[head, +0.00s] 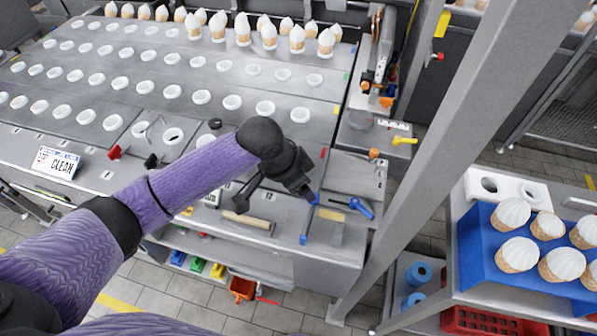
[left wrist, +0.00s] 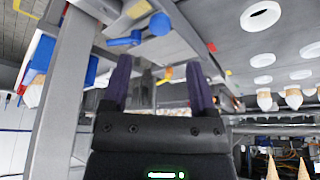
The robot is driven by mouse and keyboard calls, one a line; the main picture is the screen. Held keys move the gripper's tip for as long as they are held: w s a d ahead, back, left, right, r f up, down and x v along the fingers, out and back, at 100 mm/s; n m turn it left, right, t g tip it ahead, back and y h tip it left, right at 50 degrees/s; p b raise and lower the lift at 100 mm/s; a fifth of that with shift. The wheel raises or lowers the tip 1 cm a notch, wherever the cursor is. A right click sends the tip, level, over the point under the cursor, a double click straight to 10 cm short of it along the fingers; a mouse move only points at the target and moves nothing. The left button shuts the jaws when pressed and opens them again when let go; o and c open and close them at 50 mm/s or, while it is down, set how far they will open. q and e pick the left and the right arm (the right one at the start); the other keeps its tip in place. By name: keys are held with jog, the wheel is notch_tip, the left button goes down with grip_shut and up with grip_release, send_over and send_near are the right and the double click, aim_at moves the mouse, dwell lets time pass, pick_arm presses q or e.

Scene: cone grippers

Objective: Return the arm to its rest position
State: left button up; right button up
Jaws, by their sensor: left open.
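My left arm, in a purple sleeve, reaches in from the lower left of the head view. Its dark left gripper (head: 308,193) is over the front right part of the metal machine (head: 285,195). In the left wrist view the two dark fingers of the left gripper (left wrist: 160,72) stand apart, with nothing held between them. My right gripper is in neither view.
A blue-handled part (head: 350,208) lies close right of the gripper; a blue handle also shows in the wrist view (left wrist: 125,41). A grey post (head: 430,150) rises to the right. Beyond it, a blue tray (head: 480,262) holds several cones. A CLEAN sign (head: 57,163) stands left.

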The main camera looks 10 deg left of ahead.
pick_arm(q)
jog(key=v, duration=0.2)
jog(key=shift+s+r, duration=0.1)
jog(key=shift+r, duration=0.2)
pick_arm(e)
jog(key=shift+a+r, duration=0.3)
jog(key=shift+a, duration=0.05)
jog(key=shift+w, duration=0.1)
